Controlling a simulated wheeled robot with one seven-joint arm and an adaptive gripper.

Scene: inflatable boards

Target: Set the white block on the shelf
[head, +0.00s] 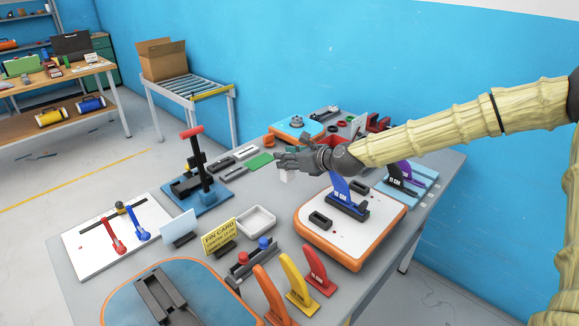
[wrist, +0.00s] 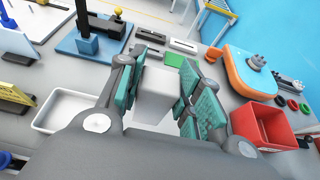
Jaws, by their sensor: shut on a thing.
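My gripper (head: 282,163) is above the grey table, near its middle. In the wrist view its teal-padded fingers (wrist: 155,90) are shut on the white block (wrist: 156,98), one finger group on each side. The block's lower end (head: 288,176) shows below the fingers in the head view, and the rest is hidden by the hand. A shelf rack (head: 22,22) with small items stands in the far left corner. A wooden workbench with a lower shelf (head: 28,138) also stands at the left. I cannot tell which shelf the task names.
A white board with a blue fin (head: 345,190) lies to the right. A red bin (wrist: 268,125) is right in the wrist view. Floor between table and workbench is open.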

